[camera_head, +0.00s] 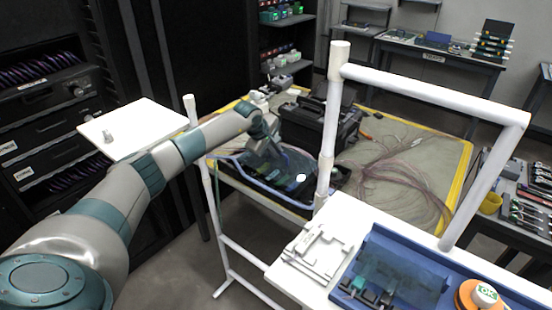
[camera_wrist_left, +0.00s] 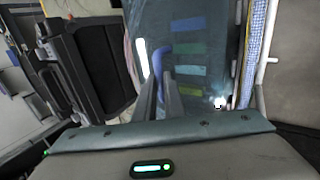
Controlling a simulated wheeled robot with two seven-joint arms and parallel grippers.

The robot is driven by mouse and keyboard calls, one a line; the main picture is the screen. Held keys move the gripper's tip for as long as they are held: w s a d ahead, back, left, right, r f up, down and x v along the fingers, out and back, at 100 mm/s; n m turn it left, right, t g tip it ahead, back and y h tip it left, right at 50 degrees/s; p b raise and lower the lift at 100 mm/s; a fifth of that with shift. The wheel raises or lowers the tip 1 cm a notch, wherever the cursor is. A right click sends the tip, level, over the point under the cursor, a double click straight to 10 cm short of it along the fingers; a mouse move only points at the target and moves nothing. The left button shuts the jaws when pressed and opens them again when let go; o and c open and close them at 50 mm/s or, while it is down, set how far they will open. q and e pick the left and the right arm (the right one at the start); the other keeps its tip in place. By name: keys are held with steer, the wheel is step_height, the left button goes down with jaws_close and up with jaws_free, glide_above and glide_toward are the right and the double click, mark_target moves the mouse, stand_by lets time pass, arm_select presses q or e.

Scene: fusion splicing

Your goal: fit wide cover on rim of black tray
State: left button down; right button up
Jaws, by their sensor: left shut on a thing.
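The wide cover, a clear bluish sheet (camera_head: 294,164), lies over the black tray (camera_head: 262,193) on the mat-topped table in the head view. Coloured pieces show through it. My left gripper (camera_head: 268,150) reaches down to the cover from the left and is shut on it. In the left wrist view the fingers (camera_wrist_left: 164,88) are close together at a curved blue part of the cover, and the clear sheet (camera_wrist_left: 200,28) spreads beyond them. I cannot tell whether the cover's edge is seated all round the rim. My right gripper is not in view.
A black open case (camera_head: 308,122) stands right behind the tray; it also shows in the left wrist view (camera_wrist_left: 103,58). Thin fibres (camera_head: 405,175) spread over the mat to the right. A white post frame (camera_head: 328,150) rises in front. A blue tray (camera_head: 375,242) sits on the near white table.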

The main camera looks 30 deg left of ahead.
mark_target(277, 161)
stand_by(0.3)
arm_select(q)
steer(key=shift+f+p, duration=0.35)
step_height(277, 161, down, 2)
steer(key=shift+p, duration=0.5)
steer(key=shift+f, duration=0.6)
steer(key=shift+f, duration=0.15)
steer(key=c, duration=1.8)
jaws_free()
steer(key=shift+c, duration=0.2)
